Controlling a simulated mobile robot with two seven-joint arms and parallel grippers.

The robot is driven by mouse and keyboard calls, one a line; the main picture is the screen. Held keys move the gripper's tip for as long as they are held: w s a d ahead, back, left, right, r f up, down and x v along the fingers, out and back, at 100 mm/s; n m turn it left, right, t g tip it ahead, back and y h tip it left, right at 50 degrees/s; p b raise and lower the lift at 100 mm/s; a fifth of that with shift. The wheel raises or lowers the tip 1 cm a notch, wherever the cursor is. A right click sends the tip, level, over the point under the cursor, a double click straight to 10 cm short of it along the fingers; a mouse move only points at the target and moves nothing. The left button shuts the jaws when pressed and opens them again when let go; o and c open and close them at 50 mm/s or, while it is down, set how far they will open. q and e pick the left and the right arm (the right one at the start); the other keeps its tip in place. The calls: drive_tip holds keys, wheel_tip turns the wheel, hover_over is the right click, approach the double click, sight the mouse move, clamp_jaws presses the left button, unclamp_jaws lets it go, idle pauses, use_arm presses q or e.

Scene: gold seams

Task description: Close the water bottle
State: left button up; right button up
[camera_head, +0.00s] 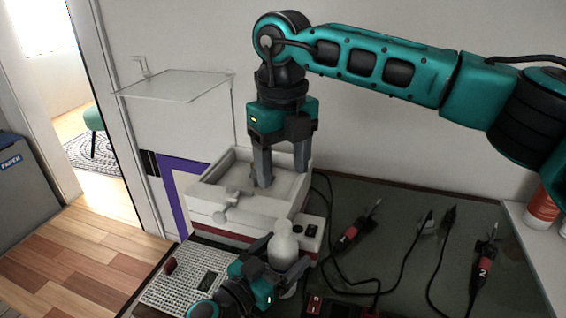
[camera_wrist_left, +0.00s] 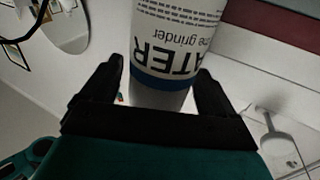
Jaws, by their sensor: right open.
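The white water bottle (camera_head: 284,246) stands upright at the front right corner of the white grinder (camera_head: 245,205). My left gripper (camera_head: 286,262) has its fingers on both sides of the bottle and is shut on it. The left wrist view shows the bottle (camera_wrist_left: 165,55) between the dark fingers (camera_wrist_left: 160,85), its lettering upside down. My right gripper (camera_head: 283,174) points down, open, with its fingertips at the grinder's open top basin. I cannot make out a separate cap, nor whether the bottle's top is open.
Several cabled tools, including a red-marked one (camera_head: 349,235) and another (camera_head: 485,262), lie on the dark table to the right. A perforated plate (camera_head: 182,280) lies front left. Red-and-white containers (camera_head: 541,208) stand at the right edge.

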use_arm(q)
drive_tip(key=shift+o, duration=0.3)
drive_tip(key=shift+s+a, duration=0.25)
drive_tip(key=shift+s, duration=0.05)
use_arm(e)
wheel_tip(320, 180, down, 4)
drive_tip(key=b, duration=0.3)
drive_tip(key=shift+r, duration=0.2)
use_arm(q)
drive_tip(key=v, duration=1.2)
drive_tip(key=shift+s+a, duration=0.1)
drive_tip(key=shift+a, duration=0.05)
